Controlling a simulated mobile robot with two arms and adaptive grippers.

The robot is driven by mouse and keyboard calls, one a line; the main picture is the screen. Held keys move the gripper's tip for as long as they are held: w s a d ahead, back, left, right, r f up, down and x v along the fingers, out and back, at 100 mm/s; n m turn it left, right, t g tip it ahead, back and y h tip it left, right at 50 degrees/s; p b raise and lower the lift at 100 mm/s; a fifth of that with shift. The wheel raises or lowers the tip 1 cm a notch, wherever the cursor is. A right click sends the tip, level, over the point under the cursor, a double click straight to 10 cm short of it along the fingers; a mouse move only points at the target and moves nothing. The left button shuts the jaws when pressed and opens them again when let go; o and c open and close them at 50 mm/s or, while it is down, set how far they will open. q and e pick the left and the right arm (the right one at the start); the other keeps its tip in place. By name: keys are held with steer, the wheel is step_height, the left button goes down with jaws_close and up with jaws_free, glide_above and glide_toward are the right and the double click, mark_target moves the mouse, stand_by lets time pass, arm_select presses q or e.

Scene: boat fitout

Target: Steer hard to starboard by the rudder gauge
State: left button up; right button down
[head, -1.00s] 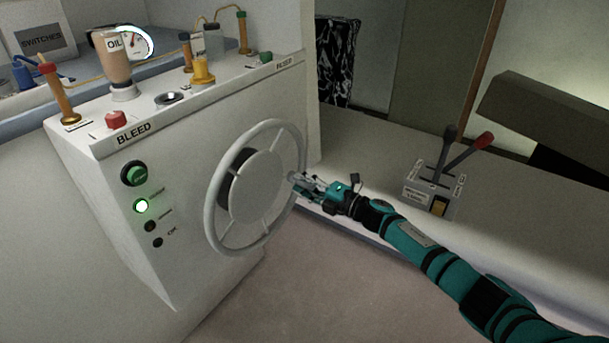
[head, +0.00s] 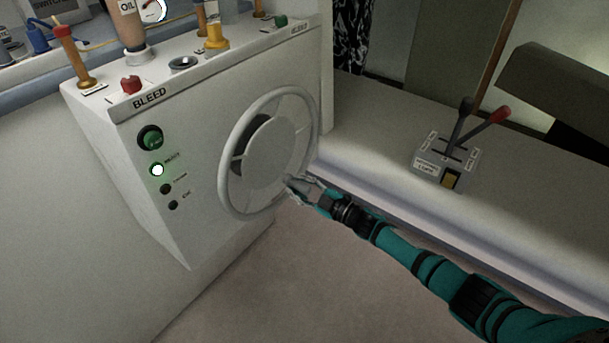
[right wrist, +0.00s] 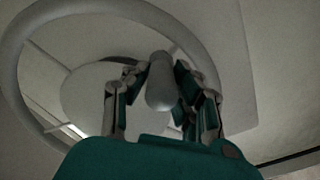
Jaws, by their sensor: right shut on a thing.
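The pale grey steering wheel (head: 226,187) is mounted on the front of the white console (head: 200,233). A rounded grey knob (right wrist: 160,84) stands out from the wheel. My right gripper (head: 291,185) is at the wheel's lower right and is shut on the knob. In the right wrist view the knob is between the fingers of my right gripper (right wrist: 160,95), with the wheel rim behind. A round white gauge (head: 153,10) is cut off by the top edge, and I cannot read it. My left gripper is out of view.
A lever box (head: 432,171) with black and red levers stands on the ledge at right. The console has a green button (head: 151,138), a lit lamp (head: 157,170), a red knob (head: 131,85) and an oil bottle (head: 127,22). Clear floor lies below the wheel.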

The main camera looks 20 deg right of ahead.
steer(key=shift+s+a+f+m, duration=0.45)
steer(key=shift+s+a+m, duration=0.2)
steer(key=shift+m, duration=0.15)
steer(key=c, duration=1.1)
jaws_free()
steer(key=shift+r, duration=0.1)
steer(key=v, duration=1.2)
steer(key=shift+w, duration=0.1)
